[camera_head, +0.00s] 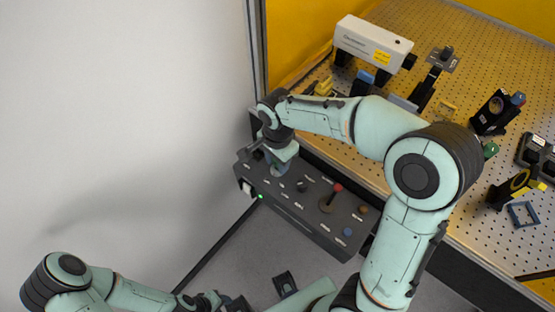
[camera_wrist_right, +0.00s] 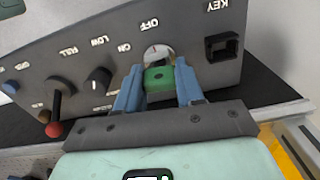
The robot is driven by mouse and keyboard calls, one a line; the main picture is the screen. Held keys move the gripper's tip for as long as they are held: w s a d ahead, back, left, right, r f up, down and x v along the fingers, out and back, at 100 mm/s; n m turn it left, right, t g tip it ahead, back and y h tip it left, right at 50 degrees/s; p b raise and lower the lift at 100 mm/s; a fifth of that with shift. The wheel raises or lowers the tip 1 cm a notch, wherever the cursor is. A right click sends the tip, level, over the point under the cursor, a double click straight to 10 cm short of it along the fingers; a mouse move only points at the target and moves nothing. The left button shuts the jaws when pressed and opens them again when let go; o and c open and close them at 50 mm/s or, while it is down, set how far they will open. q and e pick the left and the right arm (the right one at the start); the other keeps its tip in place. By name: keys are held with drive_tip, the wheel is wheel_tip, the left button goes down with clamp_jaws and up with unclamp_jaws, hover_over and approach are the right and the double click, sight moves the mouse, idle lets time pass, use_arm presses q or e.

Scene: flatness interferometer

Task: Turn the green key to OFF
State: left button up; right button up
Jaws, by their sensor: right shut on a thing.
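The green key (camera_wrist_right: 159,77) sits in a round silver lock plate (camera_wrist_right: 158,54) on the dark control panel (camera_wrist_right: 70,62). The labels OFF and ON are by the lock in the right wrist view. I cannot tell for sure which label the key points to. My right gripper (camera_wrist_right: 158,88) is shut on the key, with a blue finger on each side of it. In the head view, my right gripper (camera_head: 279,168) is at the left end of the panel (camera_head: 318,222), and the key is hidden there. My left gripper (camera_head: 236,303) is low at the bottom edge, away from the panel; its jaws are unclear.
A red-tipped lever (camera_head: 337,188), a black knob (camera_head: 302,186) and several buttons share the panel. A perforated optical table (camera_head: 420,100) with a white laser box (camera_head: 372,44) and mounts lies behind at right. A pale wall or floor area (camera_head: 120,120) at left is clear.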

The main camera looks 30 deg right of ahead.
drive_tip(key=shift+s+f, duration=0.1)
drive_tip(key=shift+f, duration=0.05)
drive_tip(key=o, duration=1.1)
drive_tip(key=shift+r+p, duration=0.8)
drive_tip(key=shift+r, duration=0.55)
drive_tip(key=shift+r+p, duration=1.3)
drive_tip(key=shift+r, duration=1.05)
use_arm(q)
drive_tip(key=w+r, duration=0.3)
drive_tip(key=r, duration=0.2)
drive_tip(key=shift+w, duration=0.25)
use_arm(e)
drive_tip(key=shift+f, duration=0.1)
